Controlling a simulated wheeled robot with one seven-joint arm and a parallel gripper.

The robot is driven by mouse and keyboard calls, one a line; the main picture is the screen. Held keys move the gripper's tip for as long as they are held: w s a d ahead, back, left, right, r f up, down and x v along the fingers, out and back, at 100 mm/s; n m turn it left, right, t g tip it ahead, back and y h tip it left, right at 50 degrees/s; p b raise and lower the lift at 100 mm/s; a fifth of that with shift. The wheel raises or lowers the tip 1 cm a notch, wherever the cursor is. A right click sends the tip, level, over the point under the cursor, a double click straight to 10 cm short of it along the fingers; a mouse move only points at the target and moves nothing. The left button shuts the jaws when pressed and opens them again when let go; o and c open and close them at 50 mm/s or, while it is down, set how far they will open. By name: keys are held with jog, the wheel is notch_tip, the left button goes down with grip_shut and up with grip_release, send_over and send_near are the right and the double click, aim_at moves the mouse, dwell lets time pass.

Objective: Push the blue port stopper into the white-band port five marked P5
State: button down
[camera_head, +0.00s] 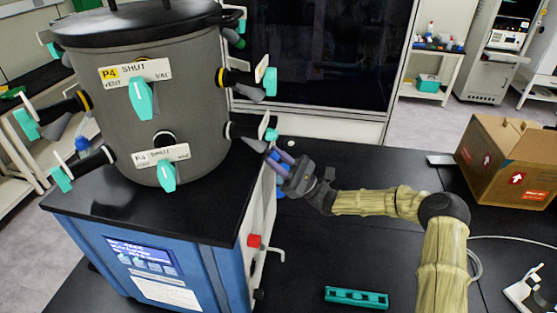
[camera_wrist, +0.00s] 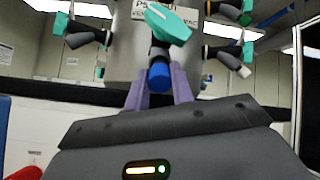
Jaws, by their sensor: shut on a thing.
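My gripper (camera_head: 275,156) is at the right side of the grey drum, beside the lower right port (camera_head: 243,131) with its teal handle (camera_head: 269,133). Its purple fingers are shut on the blue port stopper (camera_wrist: 159,76), which also shows small in the head view (camera_head: 277,155). In the wrist view the stopper is between the fingertips, in front of a dark port (camera_wrist: 160,53) under a teal handle (camera_wrist: 168,23). A label (camera_wrist: 140,10) behind that handle is partly covered. I cannot tell whether the stopper touches the port. A grey cone (camera_head: 255,145) is just left of my fingertips.
The drum (camera_head: 190,100) carries several other ports with teal handles and stands on a blue-sided cabinet (camera_head: 205,265). A teal rack (camera_head: 356,297) lies on the black bench. A cardboard box (camera_head: 505,165) is at the right. The bench between is mostly clear.

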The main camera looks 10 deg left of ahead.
jog(key=shift+a+r, duration=0.4)
jog(key=shift+r, duration=0.1)
dwell(0.6)
jog(key=c, duration=1.1)
grip_release()
jog(key=shift+a, duration=0.1)
jog(key=shift+f, duration=0.1)
jog(key=shift+f, duration=0.1)
jog(key=b+v, duration=0.8)
jog(key=v, duration=0.9)
jog(key=shift+d, duration=0.2)
jog(key=shift+d+f, duration=0.1)
jog(key=shift+f, duration=0.05)
jog(key=b+v, duration=0.3)
jog(key=v, duration=0.3)
jog(key=shift+d+f+b, duration=0.2)
jog(key=shift+d+b, duration=0.1)
